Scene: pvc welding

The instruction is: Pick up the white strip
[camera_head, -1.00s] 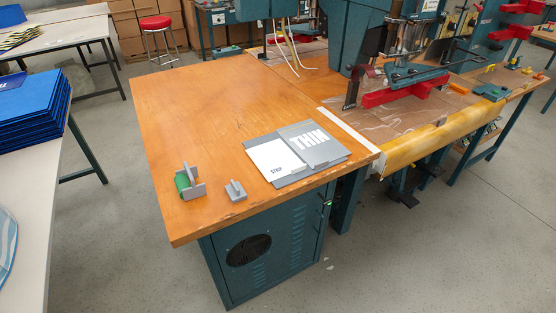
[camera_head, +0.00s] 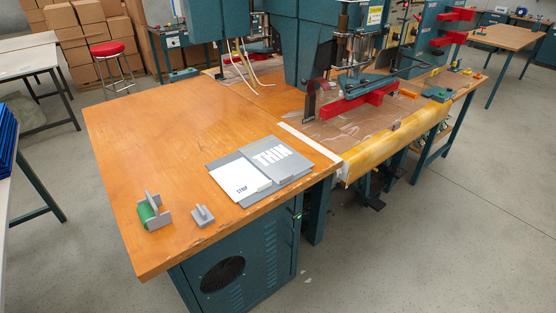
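The white strip (camera_head: 236,181) lies flat on the wooden table, with the word STRIP printed near its lower edge. It rests on a grey holder (camera_head: 217,165), beside a grey piece marked THIN (camera_head: 272,161) on its right. Neither of my grippers shows in the head view.
A grey stand with a green roll (camera_head: 147,212) and a small grey block (camera_head: 202,216) sit near the front left of the wooden table (camera_head: 140,130). The welding machine (camera_head: 300,45) with a red bar (camera_head: 357,101) stands at right.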

